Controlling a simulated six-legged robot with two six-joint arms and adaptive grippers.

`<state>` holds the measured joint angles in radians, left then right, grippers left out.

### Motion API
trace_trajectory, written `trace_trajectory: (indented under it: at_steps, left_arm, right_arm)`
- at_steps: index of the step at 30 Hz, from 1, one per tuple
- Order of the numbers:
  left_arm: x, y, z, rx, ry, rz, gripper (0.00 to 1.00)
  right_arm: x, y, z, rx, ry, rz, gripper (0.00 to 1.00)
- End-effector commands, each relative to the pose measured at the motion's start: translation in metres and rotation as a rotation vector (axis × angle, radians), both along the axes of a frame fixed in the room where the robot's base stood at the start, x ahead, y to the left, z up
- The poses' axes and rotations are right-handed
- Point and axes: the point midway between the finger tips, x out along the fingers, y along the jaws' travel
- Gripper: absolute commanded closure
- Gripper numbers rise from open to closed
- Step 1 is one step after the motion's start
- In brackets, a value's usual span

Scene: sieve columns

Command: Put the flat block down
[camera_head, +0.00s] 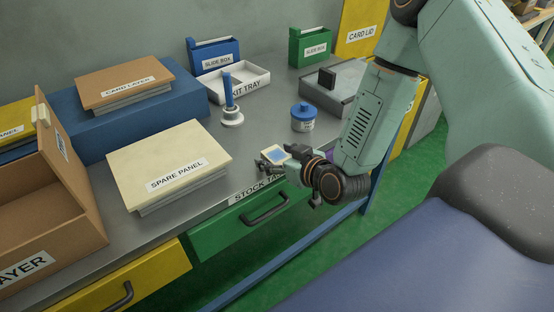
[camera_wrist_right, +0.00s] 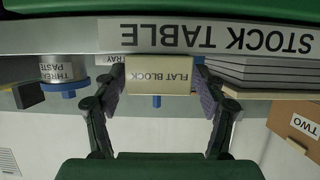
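The flat block (camera_wrist_right: 157,82) is a small cream piece with its name on the face, upside down in the right wrist view. It sits between the two fingers of my right gripper (camera_wrist_right: 160,88), whose pads meet its sides. In the head view, my right gripper (camera_head: 272,166) is low at the front edge of the grey stock table (camera_head: 221,190). The pale block with a blue patch (camera_head: 276,155) shows just beyond the fingers, partly hidden by them. I cannot tell whether its underside touches the table. My left gripper is out of view.
A cream spare panel stack (camera_head: 168,160) lies left of the gripper. The blue-lidded paste jar (camera_head: 303,118), a blue-handled tool (camera_head: 231,105) and the kit tray (camera_head: 255,82) stand behind. A green drawer (camera_head: 240,225) is below the edge.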

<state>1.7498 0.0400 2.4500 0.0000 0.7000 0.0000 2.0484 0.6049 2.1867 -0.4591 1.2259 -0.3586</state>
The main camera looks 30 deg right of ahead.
Motion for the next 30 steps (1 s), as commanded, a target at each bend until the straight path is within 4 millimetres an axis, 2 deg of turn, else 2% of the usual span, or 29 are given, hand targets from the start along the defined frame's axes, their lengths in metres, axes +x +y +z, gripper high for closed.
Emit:
trace_trajectory:
  at_steps: [2, 21, 26, 30]
  left_arm:
    - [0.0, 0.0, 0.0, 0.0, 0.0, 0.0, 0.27]
    - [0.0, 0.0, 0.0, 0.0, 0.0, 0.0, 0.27]
    - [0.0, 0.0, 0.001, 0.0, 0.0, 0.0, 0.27]
    - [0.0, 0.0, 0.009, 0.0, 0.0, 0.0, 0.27]
  right_arm:
    - [0.0, 0.0, 0.0, 0.0, 0.0, 0.0, 0.38]
    - [0.0, 0.0, 0.0, 0.0, -0.001, 0.0, 0.91]
    - [0.0, 0.0, 0.002, 0.0, -0.001, 0.0, 0.91]
    - [0.0, -0.001, 0.016, 0.001, -0.003, -0.003, 0.91]
